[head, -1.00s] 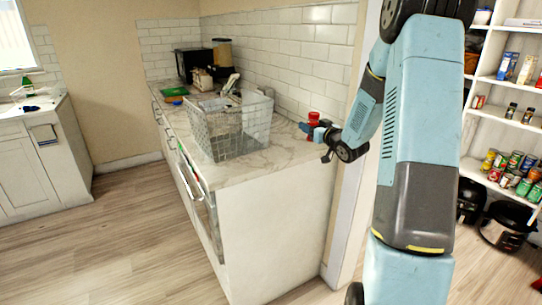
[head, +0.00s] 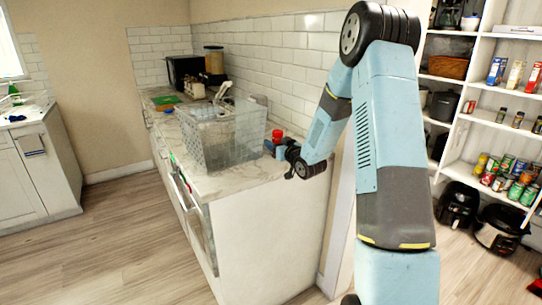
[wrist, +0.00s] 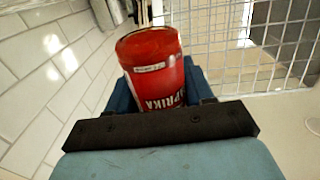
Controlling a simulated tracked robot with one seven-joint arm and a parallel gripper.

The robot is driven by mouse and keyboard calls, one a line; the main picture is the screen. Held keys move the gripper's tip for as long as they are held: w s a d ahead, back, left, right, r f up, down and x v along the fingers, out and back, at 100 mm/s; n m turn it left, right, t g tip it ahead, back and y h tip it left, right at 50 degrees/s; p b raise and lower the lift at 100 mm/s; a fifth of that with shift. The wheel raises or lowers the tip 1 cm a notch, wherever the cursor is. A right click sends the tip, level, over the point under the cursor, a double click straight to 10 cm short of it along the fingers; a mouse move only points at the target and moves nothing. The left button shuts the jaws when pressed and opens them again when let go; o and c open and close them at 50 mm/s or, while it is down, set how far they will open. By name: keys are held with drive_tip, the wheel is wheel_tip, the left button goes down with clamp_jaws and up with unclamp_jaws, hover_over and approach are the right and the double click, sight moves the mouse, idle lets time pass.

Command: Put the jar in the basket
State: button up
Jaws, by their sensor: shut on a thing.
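The jar is a red paprika jar (wrist: 152,70) with a white label strip, seen close up in the wrist view. In the head view only a small red part of the jar (head: 277,135) shows. My gripper (head: 275,148) is shut on the jar, with blue fingers on either side of it. The basket (head: 220,138) is a wire mesh basket on the marble counter, left of my gripper in the head view. Its mesh wall (wrist: 285,35) fills the upper right of the wrist view. The jar is outside the basket, near its right side.
The marble counter (head: 232,180) runs along a white tiled wall (head: 282,60) close behind the gripper. Farther back on it stand a black appliance (head: 184,70) and a green item (head: 165,100). Shelves (head: 485,85) with cans and jars stand at right. The floor at left is clear.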

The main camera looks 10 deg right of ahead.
drive_tip(key=shift+w+a+f, duration=0.2)
drive_tip(key=shift+a+f, duration=0.15)
drive_tip(key=shift+f, duration=0.1)
drive_tip(key=shift+w+a+f, duration=0.15)
drive_tip(key=shift+a+f, duration=0.2)
drive_tip(key=shift+f, duration=1.7)
drive_tip(key=o, duration=1.1)
